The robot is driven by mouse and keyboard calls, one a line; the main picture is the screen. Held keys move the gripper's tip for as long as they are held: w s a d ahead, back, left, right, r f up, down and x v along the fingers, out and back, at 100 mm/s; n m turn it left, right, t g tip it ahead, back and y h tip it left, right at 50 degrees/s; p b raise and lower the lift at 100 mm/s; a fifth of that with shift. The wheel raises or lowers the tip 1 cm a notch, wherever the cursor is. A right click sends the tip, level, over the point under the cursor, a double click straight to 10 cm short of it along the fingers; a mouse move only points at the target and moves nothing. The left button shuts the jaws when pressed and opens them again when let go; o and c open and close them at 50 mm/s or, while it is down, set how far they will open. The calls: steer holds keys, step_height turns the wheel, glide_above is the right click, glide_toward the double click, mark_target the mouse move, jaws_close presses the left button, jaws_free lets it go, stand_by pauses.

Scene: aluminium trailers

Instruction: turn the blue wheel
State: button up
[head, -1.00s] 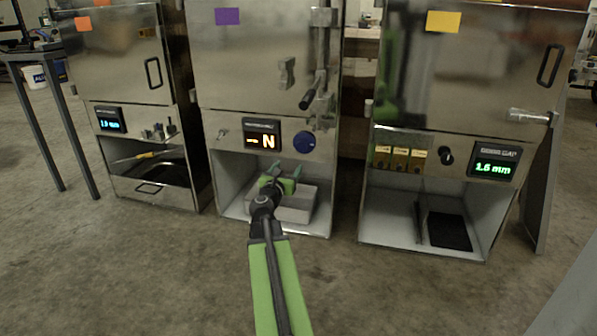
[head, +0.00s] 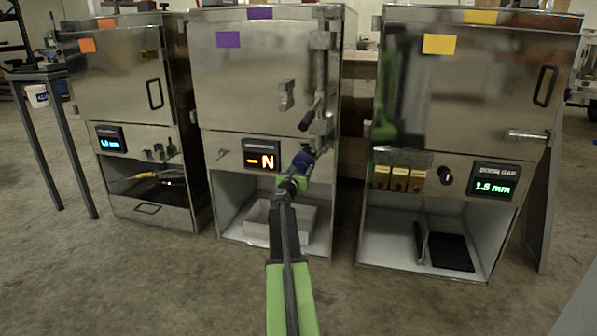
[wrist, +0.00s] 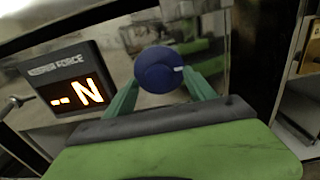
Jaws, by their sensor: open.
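The blue wheel (wrist: 158,69) is a round dark-blue knob with a small white mark, on the front panel of the middle metal cabinet. In the head view the blue wheel (head: 303,160) is partly hidden behind my gripper (head: 302,165). In the wrist view my gripper (wrist: 163,88) is open, with one green finger to the lower left and one to the lower right of the wheel. I cannot tell whether the fingers touch it. The display (head: 261,161) left of the wheel reads "-- N" in orange.
A lever handle (head: 311,115) sticks out above the wheel on the middle cabinet. A grey tray (head: 262,221) sits in the bay below. The left cabinet (head: 133,75) and the right cabinet (head: 480,85) stand on either side. The concrete floor in front is clear.

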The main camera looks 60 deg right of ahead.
steer(key=shift+w+d, duration=0.1)
steer(key=shift+d, duration=0.45)
steer(key=shift+c, duration=0.3)
steer(key=c, duration=1.2)
steer(key=shift+a, duration=0.55)
jaws_close()
steer(key=shift+c, duration=0.5)
jaws_free()
steer(key=shift+d, duration=0.65)
steer(key=shift+s+m, duration=0.2)
steer(key=shift+m, duration=0.2)
